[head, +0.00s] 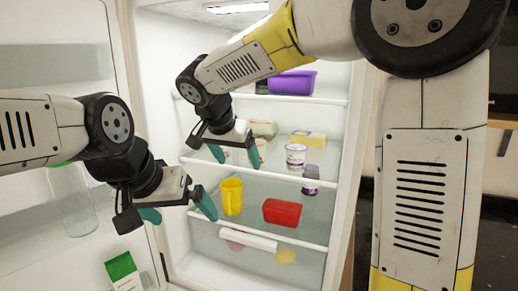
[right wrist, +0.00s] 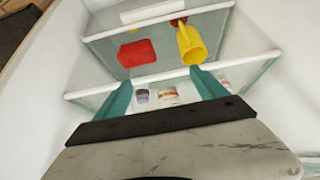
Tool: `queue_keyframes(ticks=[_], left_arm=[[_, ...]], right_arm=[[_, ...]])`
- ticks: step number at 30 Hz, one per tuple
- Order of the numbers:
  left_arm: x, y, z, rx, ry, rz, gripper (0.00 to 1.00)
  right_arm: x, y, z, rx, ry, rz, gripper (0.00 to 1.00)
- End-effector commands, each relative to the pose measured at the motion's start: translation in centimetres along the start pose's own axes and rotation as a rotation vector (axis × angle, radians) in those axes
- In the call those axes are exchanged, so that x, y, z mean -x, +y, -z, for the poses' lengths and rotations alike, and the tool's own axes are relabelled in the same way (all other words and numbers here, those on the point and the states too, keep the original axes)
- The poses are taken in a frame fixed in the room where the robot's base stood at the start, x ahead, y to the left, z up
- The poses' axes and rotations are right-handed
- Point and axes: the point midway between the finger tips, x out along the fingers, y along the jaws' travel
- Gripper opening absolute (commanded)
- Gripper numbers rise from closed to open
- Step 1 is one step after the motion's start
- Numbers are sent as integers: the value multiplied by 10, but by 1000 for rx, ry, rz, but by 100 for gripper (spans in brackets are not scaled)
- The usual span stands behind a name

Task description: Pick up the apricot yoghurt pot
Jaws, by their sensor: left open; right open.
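A small pale pot with an orange tint (head: 262,146), which looks like the apricot yoghurt pot, stands on the middle fridge shelf, partly hidden by a finger of my right gripper (head: 234,154). Its label is too small to read. My right gripper is open and empty at that shelf's front; its fingers also show in the right wrist view (right wrist: 163,92), with a white pot (right wrist: 168,96) seen between them. A white pot with purple print (head: 296,157) stands further right. My left gripper (head: 179,214) is open and empty, lower left, before the fridge.
A yellow jug (head: 232,197) and red box (head: 282,212) are on the shelf below. A yellow pack (head: 308,139) and pale carton (head: 264,128) are behind. A purple tub (head: 292,82) is above. The open door (head: 60,60) is left.

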Motion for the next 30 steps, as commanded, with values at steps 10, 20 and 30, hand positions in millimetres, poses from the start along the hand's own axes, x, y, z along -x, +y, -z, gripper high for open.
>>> queue_keyframes(ticks=[10, 20, 30], left_arm=[[0, 0, 0, 0, 0, 0, 100], [0, 0, 0, 0, 0, 0, 100], [0, 0, 0, 0, 0, 0, 100]], right_arm=[[-34, -2, 52, -12, 5, -4, 82], [-49, -2, 77, -8, 5, -2, 82], [-83, -1, 100, -7, 3, -4, 82]])
